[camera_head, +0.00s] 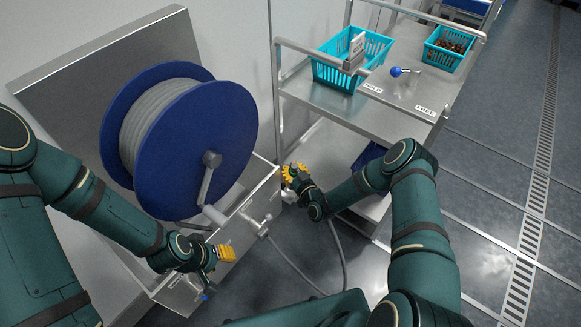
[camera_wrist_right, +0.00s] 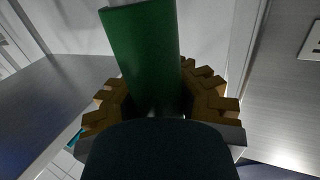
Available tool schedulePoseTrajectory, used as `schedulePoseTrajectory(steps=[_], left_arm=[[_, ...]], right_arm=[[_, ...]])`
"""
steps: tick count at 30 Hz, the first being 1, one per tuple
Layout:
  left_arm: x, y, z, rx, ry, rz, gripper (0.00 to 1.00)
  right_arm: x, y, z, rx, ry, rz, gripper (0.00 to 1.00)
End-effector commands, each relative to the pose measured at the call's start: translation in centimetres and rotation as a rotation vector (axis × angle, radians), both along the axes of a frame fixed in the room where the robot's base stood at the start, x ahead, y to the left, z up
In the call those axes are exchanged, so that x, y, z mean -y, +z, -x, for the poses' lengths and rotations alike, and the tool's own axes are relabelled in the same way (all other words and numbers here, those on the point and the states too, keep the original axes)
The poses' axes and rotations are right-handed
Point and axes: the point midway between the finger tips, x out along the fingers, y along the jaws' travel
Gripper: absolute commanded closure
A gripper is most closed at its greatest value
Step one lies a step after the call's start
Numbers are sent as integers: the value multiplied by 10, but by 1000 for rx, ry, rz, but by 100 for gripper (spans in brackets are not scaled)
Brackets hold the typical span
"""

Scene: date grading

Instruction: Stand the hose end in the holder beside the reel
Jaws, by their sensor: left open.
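The reel (camera_head: 232,125) has blue flanges, grey hose wound on it and a crank with a pale handle (camera_head: 214,213). The loose grey hose (camera_head: 343,262) leaves the metal stand's front and curves along the floor, then up behind my right forearm. My right gripper (camera_head: 291,174) is at the stand's far right corner. In the right wrist view, its yellow fingers flank a green cylinder, apparently the hose end (camera_wrist_right: 142,55), and look shut on it. A pale fitting (camera_head: 287,196) is just below this gripper; I cannot tell whether it is the holder. My left gripper (camera_head: 226,254) is open and empty by the stand's front.
A steel cart (camera_head: 325,102) stands at the back right. It carries two teal baskets (camera_head: 335,75) (camera_head: 440,62), one with dark dates, and a blue-knobbed lever (camera_head: 396,71). A small blue tip (camera_head: 205,297) shows below my left gripper. The floor at right is clear, with a drain grate (camera_head: 530,225).

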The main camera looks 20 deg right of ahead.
Motion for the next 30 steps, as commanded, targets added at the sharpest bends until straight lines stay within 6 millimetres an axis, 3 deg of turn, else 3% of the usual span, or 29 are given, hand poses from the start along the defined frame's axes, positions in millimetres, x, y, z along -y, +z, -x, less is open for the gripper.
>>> schedulePoseTrajectory(steps=[30], left_arm=[[0, 0, 0, 0, 0, 0, 59]], right_arm=[[0, -27, 0, 2, 0, 0, 100]])
